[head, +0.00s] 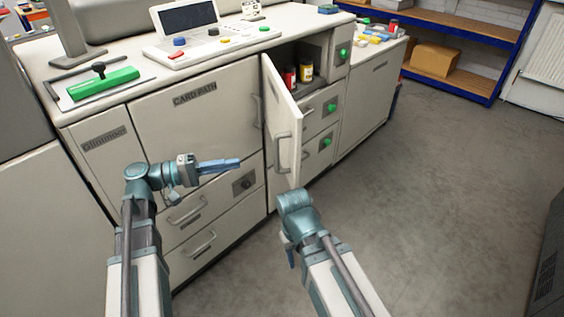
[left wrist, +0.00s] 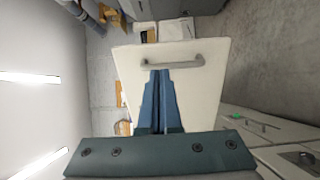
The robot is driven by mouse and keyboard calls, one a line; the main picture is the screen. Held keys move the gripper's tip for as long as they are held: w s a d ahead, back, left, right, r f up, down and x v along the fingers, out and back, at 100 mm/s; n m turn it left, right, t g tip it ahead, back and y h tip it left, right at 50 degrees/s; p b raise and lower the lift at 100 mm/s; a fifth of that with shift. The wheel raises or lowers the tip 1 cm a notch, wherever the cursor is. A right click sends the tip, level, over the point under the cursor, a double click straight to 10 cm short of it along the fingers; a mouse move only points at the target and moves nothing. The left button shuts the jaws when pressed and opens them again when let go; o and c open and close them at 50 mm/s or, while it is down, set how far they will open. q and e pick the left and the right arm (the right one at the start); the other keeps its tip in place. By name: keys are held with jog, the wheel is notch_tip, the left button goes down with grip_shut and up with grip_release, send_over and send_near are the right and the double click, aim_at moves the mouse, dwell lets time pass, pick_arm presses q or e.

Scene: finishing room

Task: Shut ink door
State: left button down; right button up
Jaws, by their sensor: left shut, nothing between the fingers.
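The ink door (head: 281,115) is a pale panel standing open, swung out from the cabinet front. Its bar handle (head: 282,150) is on the face towards my left gripper. My left gripper (head: 236,163) is shut and empty, its blue fingers pointing at that face from the left, apparently with a gap. In the left wrist view the door (left wrist: 205,95) fills the middle, and the fingertips (left wrist: 159,72) appear just below the handle (left wrist: 172,61).
Inside the open compartment stand a red container (head: 290,78) and a yellow one (head: 306,72). Drawers with green knobs (head: 331,107) lie right of the door. The card path panel (head: 195,115) is to its left. Grey floor (head: 430,200) at right is clear.

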aim_at(294, 154)
pick_arm(q)
jog(key=x, duration=1.4)
jog(key=shift+d, duration=0.15)
